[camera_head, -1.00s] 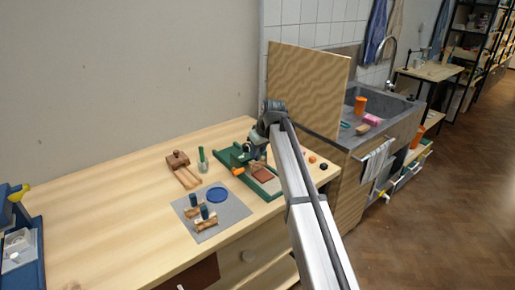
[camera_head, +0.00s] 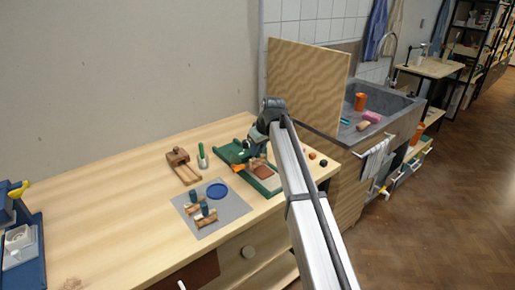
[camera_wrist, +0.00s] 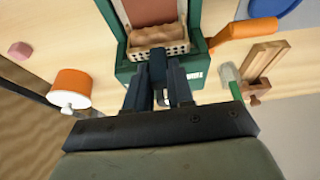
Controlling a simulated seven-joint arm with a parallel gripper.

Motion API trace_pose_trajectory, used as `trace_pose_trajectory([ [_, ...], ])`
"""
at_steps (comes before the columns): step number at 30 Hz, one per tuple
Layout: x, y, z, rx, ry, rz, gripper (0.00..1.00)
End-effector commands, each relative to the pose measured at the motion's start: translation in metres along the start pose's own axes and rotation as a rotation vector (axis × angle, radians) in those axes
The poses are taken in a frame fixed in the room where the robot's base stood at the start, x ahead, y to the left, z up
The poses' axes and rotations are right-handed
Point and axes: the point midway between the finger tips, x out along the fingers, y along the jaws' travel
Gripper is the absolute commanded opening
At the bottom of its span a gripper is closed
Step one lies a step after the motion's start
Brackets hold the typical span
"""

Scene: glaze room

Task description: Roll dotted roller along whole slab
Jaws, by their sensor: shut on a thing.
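My gripper (camera_wrist: 158,92) is shut on the dark blue handle of a wooden roller (camera_wrist: 160,37) in the wrist view. The roller's pale lower edge shows a row of small dark dots. It lies across the near end of a reddish-brown slab (camera_wrist: 152,10), inside a green frame (camera_wrist: 196,38); whether it presses on the slab is hard to tell. In the head view the slab (camera_head: 262,171) shows in the green frame (camera_head: 270,184), and my arm hides most of the gripper and the held roller.
An orange handle (camera_wrist: 243,32) sticks out beside the frame. A grey mat (camera_head: 233,212) holds a blue disc (camera_head: 217,190) and two blue-handled rollers (camera_head: 206,217). A wooden tool (camera_head: 182,166) and a green-and-white tool (camera_head: 202,157) stand behind.

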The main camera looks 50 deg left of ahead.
Motion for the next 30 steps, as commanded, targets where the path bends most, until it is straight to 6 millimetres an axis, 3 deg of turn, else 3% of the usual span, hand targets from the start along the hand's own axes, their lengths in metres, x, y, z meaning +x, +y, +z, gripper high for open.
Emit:
trace_pose_trajectory([
  [20,0.004,0.0,0.003,0.0,0.0,0.0,0.0],
  [30,0.0,0.0,0.013,0.0,0.0,0.0,0.0],
])
